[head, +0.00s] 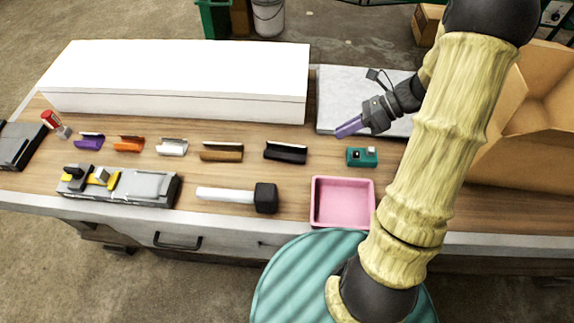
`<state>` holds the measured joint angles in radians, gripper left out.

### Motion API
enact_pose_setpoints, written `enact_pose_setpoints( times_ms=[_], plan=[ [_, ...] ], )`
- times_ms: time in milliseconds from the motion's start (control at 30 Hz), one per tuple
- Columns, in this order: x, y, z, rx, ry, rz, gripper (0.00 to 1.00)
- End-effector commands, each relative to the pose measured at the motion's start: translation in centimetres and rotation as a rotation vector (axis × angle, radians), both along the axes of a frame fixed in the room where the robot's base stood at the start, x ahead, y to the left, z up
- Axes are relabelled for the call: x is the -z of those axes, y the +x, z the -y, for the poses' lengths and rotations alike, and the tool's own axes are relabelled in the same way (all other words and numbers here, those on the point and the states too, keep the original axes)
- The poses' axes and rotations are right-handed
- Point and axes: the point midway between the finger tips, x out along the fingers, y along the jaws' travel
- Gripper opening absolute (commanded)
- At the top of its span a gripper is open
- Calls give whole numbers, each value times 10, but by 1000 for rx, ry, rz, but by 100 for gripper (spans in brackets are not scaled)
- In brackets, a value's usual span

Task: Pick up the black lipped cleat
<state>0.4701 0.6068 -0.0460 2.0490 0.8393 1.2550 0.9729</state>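The black lipped cleat (285,152) lies on the wooden workbench, at the right end of a row of similar cleats. It is a short dark channel, and nothing covers it in the head view. My gripper (340,132) comes in from the upper right with its purple fingers pointing down and left. It is up and to the right of the black cleat in the picture, apart from it. The fingers overlap in this view, so I cannot tell whether they are open or shut. I see nothing held.
Brown (222,152), white (172,147), orange (129,144) and purple (89,142) cleats lie left of the black one. A long white duct box (180,108) stands behind. A mallet (225,194) and pink tray (341,226) lie in front. A teal device (362,157) sits right.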

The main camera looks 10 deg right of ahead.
Motion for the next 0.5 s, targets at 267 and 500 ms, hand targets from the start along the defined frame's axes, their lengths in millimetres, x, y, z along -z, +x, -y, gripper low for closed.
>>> enact_pose_setpoints(
  times_ms=[267, 500],
  plan=[
    [13, 16, 13, 141, 111, -86, 12],
    [14, 15, 13, 140, 109, -85, 12]
  ],
)
